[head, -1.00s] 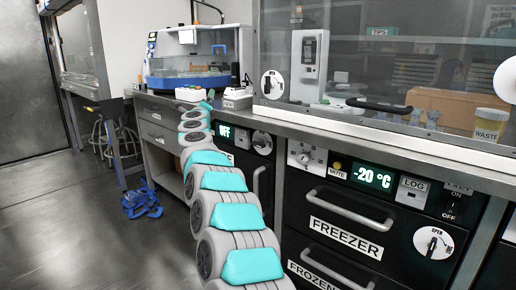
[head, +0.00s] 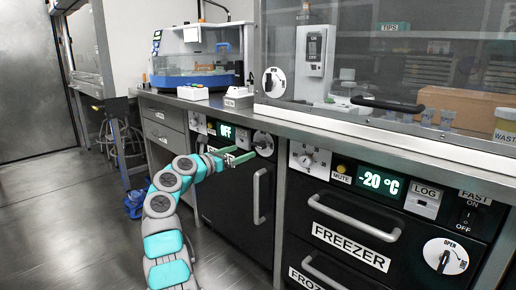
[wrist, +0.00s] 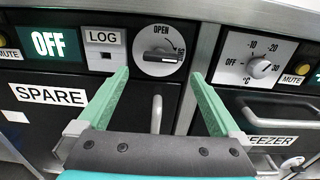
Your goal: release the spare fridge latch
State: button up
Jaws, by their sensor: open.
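The spare fridge latch (wrist: 160,56) is a round white dial marked OPEN, with a dark handle lying roughly level across it. It sits on the panel above the door labelled SPARE (wrist: 48,96), right of the OFF display. In the head view the latch (head: 263,143) is just right of my gripper (head: 240,155). In the wrist view my gripper (wrist: 163,85) has its two green fingers spread wide, one to each side below the latch, empty and apart from the handle.
The freezer temperature dial (wrist: 258,66) is right of the latch, with the freezer latch (head: 446,256) farther right. The spare fridge's bar handle (head: 260,195) is below. The steel counter edge (head: 330,128) runs above. A blue bundle (head: 135,204) lies on the floor.

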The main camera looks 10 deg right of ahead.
aim_at(256, 146)
jog(key=shift+p+x, duration=0.75)
jog(key=shift+x, duration=3.1)
jog(key=c, duration=1.2)
jog(key=shift+c, duration=0.2)
